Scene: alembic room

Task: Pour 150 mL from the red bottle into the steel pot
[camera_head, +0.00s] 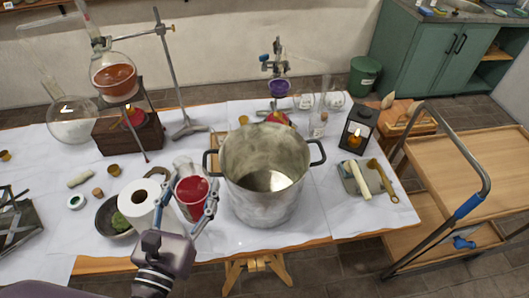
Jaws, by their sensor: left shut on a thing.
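The steel pot (262,205) stands upright on the white-covered table, large, with two black side handles. Its open top shows an empty-looking grey inside with a bright patch at the bottom. The red bottle (192,190) is clear glass with red liquid in it, just left of the pot. My left gripper (190,203) comes up from the lower left, with its fingers on both sides of the bottle, shut on it. The bottle looks about upright, its neck near the pot's left handle. I cannot tell whether its base touches the table. My right gripper is not in view.
A paper roll (147,202) and a dark bowl (113,215) stand left of the bottle. Glass flasks (113,75) on stands are at the back left. A wooden cart (470,170) stands at the right.

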